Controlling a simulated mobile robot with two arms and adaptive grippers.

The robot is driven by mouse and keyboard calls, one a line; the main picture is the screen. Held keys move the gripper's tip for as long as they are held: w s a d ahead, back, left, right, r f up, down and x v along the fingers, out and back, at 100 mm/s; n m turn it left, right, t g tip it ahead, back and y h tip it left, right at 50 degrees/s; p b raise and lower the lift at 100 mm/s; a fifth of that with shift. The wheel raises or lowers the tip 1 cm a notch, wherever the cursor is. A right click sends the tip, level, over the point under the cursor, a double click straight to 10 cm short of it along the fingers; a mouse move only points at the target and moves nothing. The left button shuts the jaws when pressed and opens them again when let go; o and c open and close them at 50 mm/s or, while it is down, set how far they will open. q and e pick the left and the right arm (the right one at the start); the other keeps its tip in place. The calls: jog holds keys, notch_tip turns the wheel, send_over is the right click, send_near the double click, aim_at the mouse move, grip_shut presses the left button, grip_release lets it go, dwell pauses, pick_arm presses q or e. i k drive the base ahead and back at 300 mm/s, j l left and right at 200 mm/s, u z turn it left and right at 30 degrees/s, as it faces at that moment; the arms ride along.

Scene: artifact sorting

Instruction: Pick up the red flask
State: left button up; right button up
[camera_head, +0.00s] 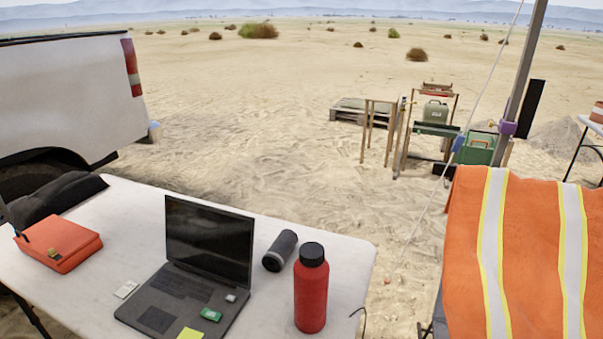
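The red flask (311,295) has a black lid and stands upright on the white folding table (105,300), near its right end. It is right of the open laptop (205,262), and nothing holds it. Neither of my grippers is in view.
A dark cylinder (280,250) lies beside the flask, between it and the laptop. An orange pouch (59,243) and a black bag (60,196) are at the table's left. An orange vest with reflective stripes (530,255) hangs at the right. A white truck (70,95) stands behind left.

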aim_at(310, 284)
jog(key=l, duration=1.15)
jog(key=k+l, duration=0.1)
jog(key=l, duration=1.05)
